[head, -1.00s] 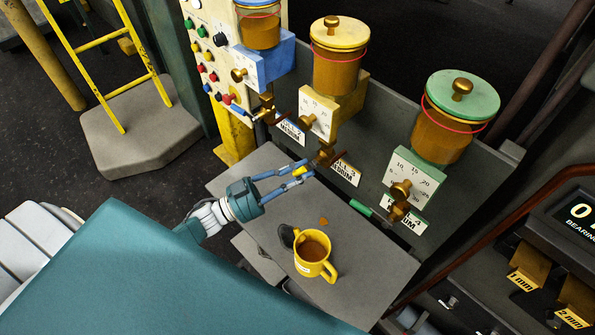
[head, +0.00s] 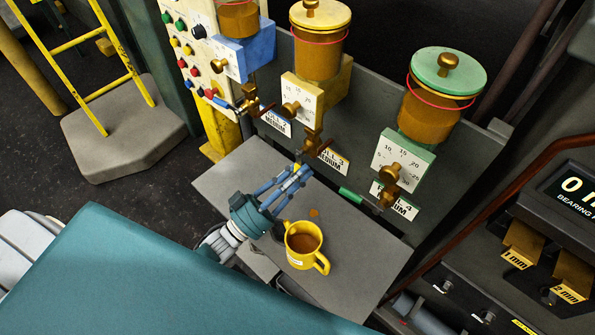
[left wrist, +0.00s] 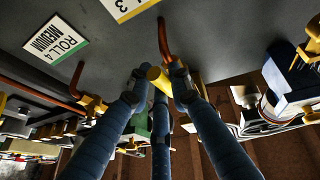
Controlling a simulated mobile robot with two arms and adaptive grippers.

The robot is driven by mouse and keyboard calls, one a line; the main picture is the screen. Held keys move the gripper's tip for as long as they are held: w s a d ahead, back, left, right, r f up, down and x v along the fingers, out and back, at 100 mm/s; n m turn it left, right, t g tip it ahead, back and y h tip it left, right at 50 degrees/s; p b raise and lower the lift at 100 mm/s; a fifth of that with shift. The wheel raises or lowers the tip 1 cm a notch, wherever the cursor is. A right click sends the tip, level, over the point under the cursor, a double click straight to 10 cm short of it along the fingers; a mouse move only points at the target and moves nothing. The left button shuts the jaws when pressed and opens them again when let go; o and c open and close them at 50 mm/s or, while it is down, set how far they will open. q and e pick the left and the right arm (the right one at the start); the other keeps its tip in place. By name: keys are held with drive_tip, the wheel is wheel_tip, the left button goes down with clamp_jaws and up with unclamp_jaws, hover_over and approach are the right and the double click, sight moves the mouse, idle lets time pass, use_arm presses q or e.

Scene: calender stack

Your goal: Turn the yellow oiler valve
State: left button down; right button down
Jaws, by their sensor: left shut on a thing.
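The yellow oiler (head: 320,14) has a yellow lid, an amber jar and a yellow dial block, and hangs at the top centre in the head view. A brass valve fitting (head: 315,142) sits below its block, by the yellow-edged ROLL 3 label. My left gripper (head: 301,172) is below that fitting. In the left wrist view, its blue fingers are closed around the yellow valve grip (left wrist: 158,78), whose end shows between the fingertips. The fingers hide part of the grip. My right gripper is not in view.
A yellow mug (head: 303,245) with brown liquid stands on the grey shelf (head: 235,180), close to my left gripper. The blue oiler (head: 240,55) is to the left and the green oiler (head: 440,90) to the right. The green valve grip (head: 351,195) sticks out nearby.

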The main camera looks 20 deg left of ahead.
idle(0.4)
use_arm(q)
drive_tip(key=c, duration=1.5)
unclamp_jaws()
drive_tip(key=shift+c, duration=0.2)
drive_tip(key=shift+s, duration=0.1)
drive_tip(key=v, duration=1.2)
